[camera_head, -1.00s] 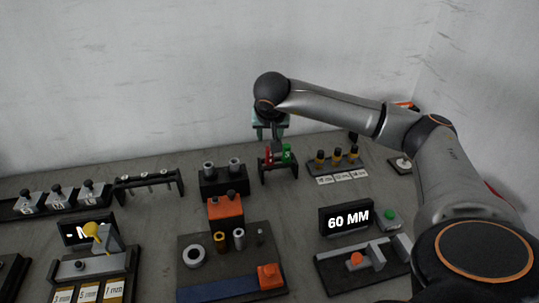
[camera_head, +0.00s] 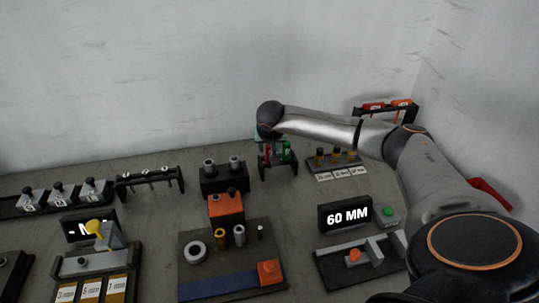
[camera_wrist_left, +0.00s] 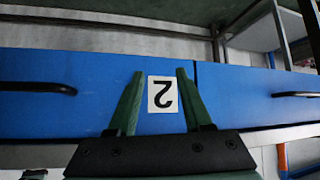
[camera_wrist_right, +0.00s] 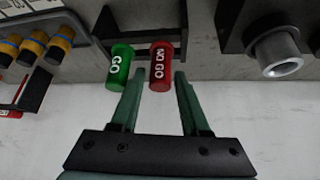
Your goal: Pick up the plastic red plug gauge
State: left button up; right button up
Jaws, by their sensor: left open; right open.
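The red plug gauge (camera_wrist_right: 161,68), marked "NO GO", hangs in a dark rack (camera_wrist_right: 105,30) beside the green plug gauge (camera_wrist_right: 118,68), marked "GO". In the head view the red gauge (camera_head: 268,153) is partly hidden by my right wrist. My right gripper (camera_wrist_right: 156,80) is open. Its fingertips lie close to the red gauge, one on each side of it in the right wrist view; contact cannot be told. My left gripper (camera_wrist_left: 158,75) is open and empty, facing blue drawers (camera_wrist_left: 60,95) with a "2" label; it is out of the head view.
A black block with grey cylinders (camera_head: 223,178) stands left of the rack. A "60 MM" display (camera_head: 346,216) and a board with rings and pins (camera_head: 225,258) are nearer.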

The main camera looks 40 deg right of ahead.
grip_shut()
jog(key=shift+r, duration=0.1)
dwell(0.5)
